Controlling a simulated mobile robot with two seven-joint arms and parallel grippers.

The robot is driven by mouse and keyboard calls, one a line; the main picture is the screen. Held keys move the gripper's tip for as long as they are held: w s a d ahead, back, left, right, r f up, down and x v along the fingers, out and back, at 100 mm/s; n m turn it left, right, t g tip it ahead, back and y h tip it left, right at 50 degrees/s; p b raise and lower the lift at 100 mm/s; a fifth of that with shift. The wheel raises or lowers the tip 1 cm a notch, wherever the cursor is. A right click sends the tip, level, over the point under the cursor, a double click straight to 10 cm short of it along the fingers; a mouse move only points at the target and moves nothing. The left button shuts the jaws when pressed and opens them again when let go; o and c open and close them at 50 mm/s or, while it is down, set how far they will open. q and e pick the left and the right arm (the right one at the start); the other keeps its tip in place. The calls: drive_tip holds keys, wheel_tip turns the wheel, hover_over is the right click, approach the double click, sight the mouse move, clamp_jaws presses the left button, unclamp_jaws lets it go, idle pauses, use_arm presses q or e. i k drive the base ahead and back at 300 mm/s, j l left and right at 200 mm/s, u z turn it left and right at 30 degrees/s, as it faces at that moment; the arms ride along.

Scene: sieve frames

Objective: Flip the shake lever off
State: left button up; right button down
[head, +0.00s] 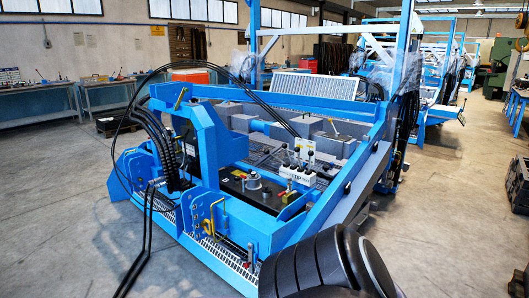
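A white valve block (295,176) sits on the large blue machine (268,222). Several levers with dark knobs (297,150) stand up from it in front of a pale label plate (303,146). Which of them is the shake lever, and its exact position, I cannot tell at this size. A rounded black part at the bottom right looks like a link of my own arm. Neither of my grippers shows, and nothing is touching the levers.
Black hoses (160,135) loop over the machine's left side and run down to the floor. A blue side beam (352,170) rises right of the levers. Workbenches (40,100) stand at the back left. The concrete floor (70,190) at the left is clear.

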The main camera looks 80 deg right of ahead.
sight(266, 151)
drive_tip(key=z, duration=2.5)
drive_tip(key=i+z, duration=0.1)
drive_tip(key=i+j, duration=0.5)
drive_tip(key=i+j+u, duration=0.1)
drive_tip(key=i+j, duration=0.35)
drive_tip(key=i, duration=0.15)
drive_tip(key=i+j, duration=0.9)
drive_tip(key=i, duration=0.25)
drive_tip(key=i+j+u, duration=0.1)
drive_tip(key=i+j, duration=0.35)
drive_tip(key=i, duration=0.1)
